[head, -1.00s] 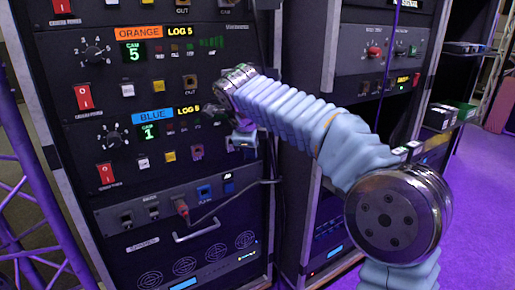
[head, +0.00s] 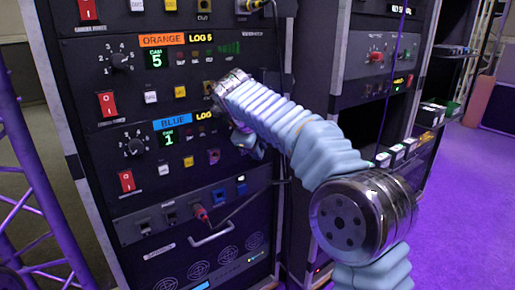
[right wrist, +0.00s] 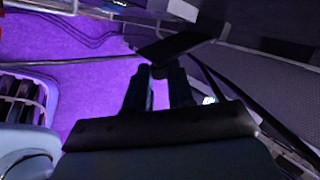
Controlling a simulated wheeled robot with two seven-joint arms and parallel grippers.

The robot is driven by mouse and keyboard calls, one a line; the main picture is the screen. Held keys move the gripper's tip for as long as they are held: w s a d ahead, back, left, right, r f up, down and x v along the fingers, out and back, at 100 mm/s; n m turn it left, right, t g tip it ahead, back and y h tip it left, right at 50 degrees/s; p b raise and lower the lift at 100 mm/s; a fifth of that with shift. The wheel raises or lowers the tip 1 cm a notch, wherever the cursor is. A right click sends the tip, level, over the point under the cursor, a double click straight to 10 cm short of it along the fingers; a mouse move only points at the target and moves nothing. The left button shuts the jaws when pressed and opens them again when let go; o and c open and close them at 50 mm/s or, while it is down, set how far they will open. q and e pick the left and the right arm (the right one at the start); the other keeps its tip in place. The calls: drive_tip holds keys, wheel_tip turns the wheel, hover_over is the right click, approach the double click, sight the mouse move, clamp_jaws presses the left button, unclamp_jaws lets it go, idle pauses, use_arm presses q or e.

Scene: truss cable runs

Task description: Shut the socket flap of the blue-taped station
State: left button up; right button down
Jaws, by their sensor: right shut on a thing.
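The blue-taped station is the panel with the blue tape label (head: 172,124), a green "1" display, a knob and a red rocker switch (head: 127,181). Its white, yellow and brown buttons or sockets sit in a row. My right gripper (head: 250,147) is at the right end of this panel, partly hidden behind my wrist. In the right wrist view my two dark fingers (right wrist: 158,75) reach a dark flat piece (right wrist: 178,46) at their tips. It looks like the socket flap, but its hinge and angle cannot be made out. My left gripper is not in view.
The orange-taped panel (head: 160,39) sits directly above. A second rack (head: 325,90) stands to the right. Purple floor lies open at the right.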

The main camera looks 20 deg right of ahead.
drive_tip(key=c, duration=1)
unclamp_jaws()
drive_tip(key=shift+o, duration=0.2)
drive_tip(key=p+v, duration=0.2)
drive_tip(key=v, duration=1.1)
drive_tip(key=shift+s+r, duration=0.2)
drive_tip(key=shift+r, duration=0.1)
drive_tip(key=shift+a, duration=0.1)
